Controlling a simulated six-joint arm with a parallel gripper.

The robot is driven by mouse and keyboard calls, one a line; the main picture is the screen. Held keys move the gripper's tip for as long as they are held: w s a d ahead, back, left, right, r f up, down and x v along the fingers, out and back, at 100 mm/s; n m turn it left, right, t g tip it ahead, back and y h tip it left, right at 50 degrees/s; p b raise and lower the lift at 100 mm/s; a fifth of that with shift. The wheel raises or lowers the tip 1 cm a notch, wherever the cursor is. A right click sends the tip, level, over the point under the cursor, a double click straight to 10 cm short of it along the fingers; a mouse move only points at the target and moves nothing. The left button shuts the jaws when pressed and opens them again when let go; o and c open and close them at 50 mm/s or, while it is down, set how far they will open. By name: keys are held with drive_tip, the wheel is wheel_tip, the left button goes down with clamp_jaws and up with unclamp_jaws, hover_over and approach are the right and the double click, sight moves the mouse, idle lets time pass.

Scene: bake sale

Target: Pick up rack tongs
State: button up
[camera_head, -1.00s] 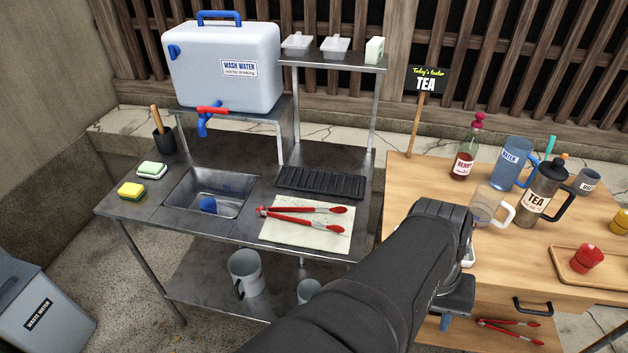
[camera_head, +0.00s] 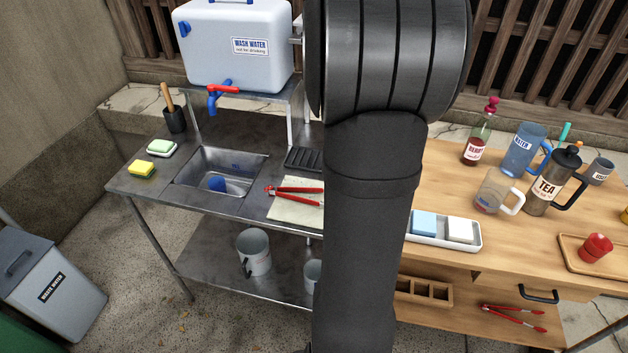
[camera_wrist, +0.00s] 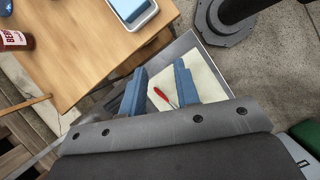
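Red tongs (camera_head: 290,189) lie on a cream cloth (camera_head: 290,212) on the metal sink table. My arm hides their right end in the head view. In the wrist view a red piece of the tongs (camera_wrist: 164,97) shows on the cloth (camera_wrist: 203,76) between my fingers, some way below them. My gripper (camera_wrist: 160,68) has its two blue fingers apart and nothing between them; it is hidden in the head view. A second pair of red tongs (camera_head: 513,317) lies on the lower level of the wooden table.
A black slotted rack (camera_head: 303,159) lies behind the cloth, partly hidden by my arm. The sink (camera_head: 215,177) is left of the cloth. The wooden table (camera_head: 437,185) stands right, with a white tray (camera_head: 420,240), mug (camera_head: 491,190) and tea press (camera_head: 547,187). A water tank (camera_head: 235,50) stands behind.

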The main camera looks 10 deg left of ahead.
drive_tip(key=w+a+n+t, duration=0.1)
drive_tip(key=w+a+n, duration=0.2)
drive_tip(key=a, duration=0.7)
drive_tip(key=n+t, duration=0.1)
drive_tip(key=n, duration=0.3)
hover_over(281, 189)
drive_tip(key=x, duration=1.1)
drive_tip(key=shift+d+f, duration=0.2)
drive_tip(key=shift+f, duration=0.15)
drive_tip(key=shift+y, duration=0.3)
drive_tip(key=shift+w+x, duration=0.15)
drive_tip(key=shift+x, duration=1.2)
drive_tip(key=shift+w+x, duration=0.15)
drive_tip(key=shift+x, duration=1.2)
drive_tip(key=shift+c, duration=0.2)
clamp_jaws()
